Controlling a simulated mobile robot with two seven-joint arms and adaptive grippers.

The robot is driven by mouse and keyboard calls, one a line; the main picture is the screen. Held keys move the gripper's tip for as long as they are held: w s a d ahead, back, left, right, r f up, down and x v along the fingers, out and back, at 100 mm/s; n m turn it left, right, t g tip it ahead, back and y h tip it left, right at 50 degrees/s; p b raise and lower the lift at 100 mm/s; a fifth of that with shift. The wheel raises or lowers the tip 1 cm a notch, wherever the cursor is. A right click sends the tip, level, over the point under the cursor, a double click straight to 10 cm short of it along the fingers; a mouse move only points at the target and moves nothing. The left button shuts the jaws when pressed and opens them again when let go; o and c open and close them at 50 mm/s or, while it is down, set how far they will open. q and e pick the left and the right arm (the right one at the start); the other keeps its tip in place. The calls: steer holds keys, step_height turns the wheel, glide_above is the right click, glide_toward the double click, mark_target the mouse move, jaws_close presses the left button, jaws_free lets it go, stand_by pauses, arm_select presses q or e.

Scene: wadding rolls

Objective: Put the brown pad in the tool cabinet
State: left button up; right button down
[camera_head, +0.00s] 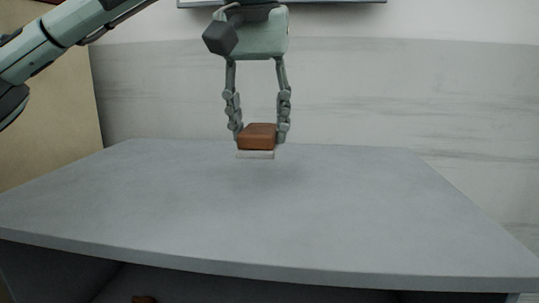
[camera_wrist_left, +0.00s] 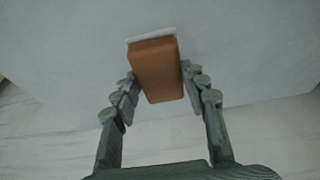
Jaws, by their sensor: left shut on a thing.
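The brown pad (camera_head: 257,137) is a small brown block with a pale layer along its lower edge. My left gripper (camera_head: 258,133) is shut on it from both sides and holds it above the grey top. In the left wrist view the brown pad (camera_wrist_left: 158,72) sits between the fingertips of my left gripper (camera_wrist_left: 160,82), its pale edge facing away. The tool cabinet (camera_head: 300,215) appears to be the grey-topped unit below, with a dark open space under its top. My right gripper is not in view.
The grey top is bare and wide. A small brown thing (camera_head: 144,299) shows in the dark space under the front edge, mostly cut off by the frame. A pale wall (camera_head: 430,90) stands behind, and a tan panel (camera_head: 55,120) stands at the left.

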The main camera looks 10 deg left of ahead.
mark_target(271, 182)
arm_select(q)
steer(key=shift+w+d+f, duration=0.35)
steer(key=shift+w+d, duration=0.1)
steer(key=shift+d, duration=0.05)
steer(key=shift+w+d+f, duration=0.3)
steer(key=shift+w+f, duration=0.05)
steer(key=shift+f, duration=0.05)
step_height(271, 182, down, 3)
steer(key=shift+f, duration=0.35)
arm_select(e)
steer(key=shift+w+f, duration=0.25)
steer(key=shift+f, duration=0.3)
